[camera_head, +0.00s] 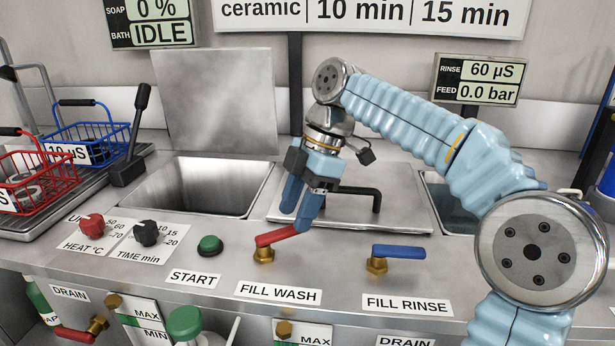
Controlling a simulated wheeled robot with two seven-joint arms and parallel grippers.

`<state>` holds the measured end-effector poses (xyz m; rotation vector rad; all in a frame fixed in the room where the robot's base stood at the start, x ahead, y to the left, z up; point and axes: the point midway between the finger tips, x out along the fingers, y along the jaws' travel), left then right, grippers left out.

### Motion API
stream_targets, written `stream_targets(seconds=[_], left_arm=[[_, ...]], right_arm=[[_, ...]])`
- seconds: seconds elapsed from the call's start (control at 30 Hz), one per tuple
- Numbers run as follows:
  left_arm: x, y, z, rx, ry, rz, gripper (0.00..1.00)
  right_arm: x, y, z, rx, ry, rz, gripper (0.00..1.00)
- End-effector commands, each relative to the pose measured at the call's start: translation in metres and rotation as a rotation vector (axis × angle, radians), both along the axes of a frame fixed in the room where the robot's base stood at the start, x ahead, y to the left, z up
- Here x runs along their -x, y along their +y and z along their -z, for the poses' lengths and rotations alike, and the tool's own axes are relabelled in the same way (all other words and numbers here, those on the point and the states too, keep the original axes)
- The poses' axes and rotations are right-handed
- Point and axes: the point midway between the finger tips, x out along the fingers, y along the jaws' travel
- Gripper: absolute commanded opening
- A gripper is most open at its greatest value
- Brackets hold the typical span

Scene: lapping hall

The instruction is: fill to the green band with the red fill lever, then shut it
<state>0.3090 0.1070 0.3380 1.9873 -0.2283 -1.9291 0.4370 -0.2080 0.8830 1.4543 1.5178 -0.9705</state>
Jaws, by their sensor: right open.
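The red fill lever (277,236) sits on a brass valve behind the FILL WASH label (278,292), its handle pointing right and slightly away from me. My right gripper (296,218) points down over it, open, with nothing visible between its blue fingers. One fingertip is at the lever's free end; I cannot tell whether it touches. The wash basin (210,186) is open, and no water is visible in the part I see. A MAX/MIN gauge plate (139,322) with a green band is low at the left front; its level is unclear. My left gripper is out of view.
A blue lever (399,251) at FILL RINSE stands to the right. A green START button (210,246) and red and black knobs are left. A lid with a black handle (377,197) lies behind my gripper. Red and blue baskets (87,143) stand far left.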

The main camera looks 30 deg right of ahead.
Motion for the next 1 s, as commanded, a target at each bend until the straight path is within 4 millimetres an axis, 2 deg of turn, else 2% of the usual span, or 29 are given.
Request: stream_targets(seconds=[0.1,0.3,0.6,1.0], left_arm=[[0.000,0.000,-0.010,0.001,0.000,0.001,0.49],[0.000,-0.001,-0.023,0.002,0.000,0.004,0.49],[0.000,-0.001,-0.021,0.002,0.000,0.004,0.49],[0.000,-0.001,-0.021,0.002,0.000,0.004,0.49]], right_arm=[[-0.002,-0.010,-0.029,-0.001,-0.003,0.001,0.49],[-0.002,-0.028,-0.072,-0.001,-0.002,0.001,0.49],[-0.002,-0.038,-0.092,0.000,0.000,0.000,0.49],[-0.002,-0.038,-0.092,0.000,0.000,0.000,0.49]])
